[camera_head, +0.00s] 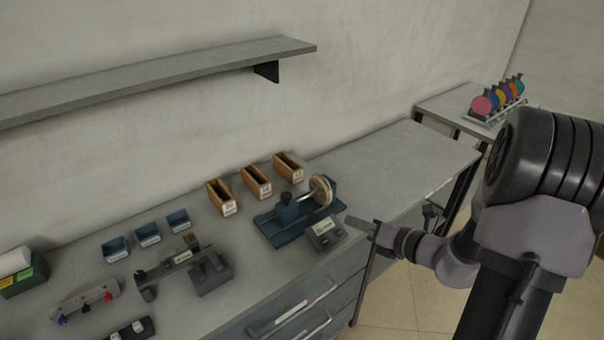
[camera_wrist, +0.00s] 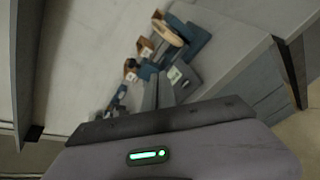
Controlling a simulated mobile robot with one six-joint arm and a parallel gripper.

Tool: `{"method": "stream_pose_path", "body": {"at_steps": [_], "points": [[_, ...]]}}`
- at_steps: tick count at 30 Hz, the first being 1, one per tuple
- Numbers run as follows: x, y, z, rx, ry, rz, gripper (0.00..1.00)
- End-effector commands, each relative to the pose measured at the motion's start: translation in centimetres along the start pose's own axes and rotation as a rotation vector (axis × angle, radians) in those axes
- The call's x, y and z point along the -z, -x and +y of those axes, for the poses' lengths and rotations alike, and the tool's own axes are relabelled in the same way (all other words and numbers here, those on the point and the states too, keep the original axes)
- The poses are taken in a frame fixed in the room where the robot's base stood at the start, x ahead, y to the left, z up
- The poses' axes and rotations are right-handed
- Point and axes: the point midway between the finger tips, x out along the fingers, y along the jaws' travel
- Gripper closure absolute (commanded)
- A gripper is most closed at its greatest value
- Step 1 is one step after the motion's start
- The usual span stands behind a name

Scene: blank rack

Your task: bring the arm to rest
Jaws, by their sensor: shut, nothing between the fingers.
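My gripper (camera_head: 362,224) is in the head view at the end of my arm, in front of the right part of the workbench (camera_head: 400,165). Its fingers point left, close to a small grey box with a pale label (camera_head: 324,233). I cannot tell the exact gap to that box. The fingers are shut with nothing between them. In the wrist view my gripper (camera_wrist: 165,92) shows only as grey fingers in the middle, with its dark wrist edge and a green light below. My arm stands at the right of the head view.
A blue machine with a round wheel (camera_head: 319,191) stands on the bench behind the small box. Several brown bins (camera_head: 257,182) and blue bins (camera_head: 147,234) stand further left. A shelf (camera_head: 160,75) hangs above. A side table with coloured discs (camera_head: 498,98) is at the back right.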

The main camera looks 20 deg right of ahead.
Motion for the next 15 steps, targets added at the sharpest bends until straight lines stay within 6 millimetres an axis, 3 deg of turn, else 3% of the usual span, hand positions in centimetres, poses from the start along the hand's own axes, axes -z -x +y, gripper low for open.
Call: {"method": "stream_pose_path", "body": {"at_steps": [2, 5, 7, 9, 12, 15], "points": [[0.1, -0.2, 1.5, -0.022, 0.057, 0.029, 1.0], [1.6, -0.4, 8.1, -0.129, 0.343, 0.164, 1.0], [4.4, 0.7, 14.8, -0.26, 0.707, 0.315, 1.0], [8.2, 3.5, 20.6, -0.414, 1.178, 0.472, 1.0], [12.0, 8.6, 24.1, -0.591, 1.842, 0.632, 1.0], [12.7, 12.4, 24.7, -0.687, 2.386, 0.718, 1.0]]}}
